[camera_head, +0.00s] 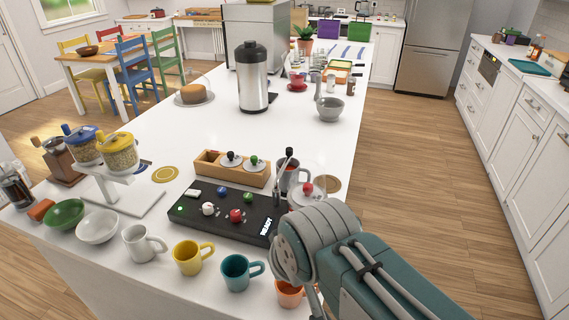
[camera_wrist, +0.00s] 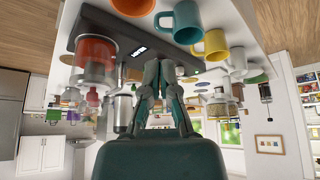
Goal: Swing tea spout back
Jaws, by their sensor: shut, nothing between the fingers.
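The black tea station base (camera_head: 185,208) lies on the white counter, with a lit READY label on its right end. A dark upright spout (camera_head: 288,160) with a pale tip rises behind it, at a grey mug (camera_head: 291,176). Which way its outlet points is unclear. A clear glass pot with a red-knobbed lid (camera_head: 308,189) stands right of it, partly behind my arm. In the wrist view, upside down, a glass of red tea (camera_wrist: 97,52) is beside the base. My gripper (camera_wrist: 160,66) is shut and empty, in front of the READY label. The arm hides it in the head view.
White (camera_head: 141,245), yellow (camera_head: 190,258), teal (camera_head: 238,272) and orange (camera_head: 289,294) mugs line the front edge. A wooden box (camera_head: 220,175) with lidded pots stands behind the base. A steel flask (camera_head: 253,88) stands farther back. The counter's middle left is clear.

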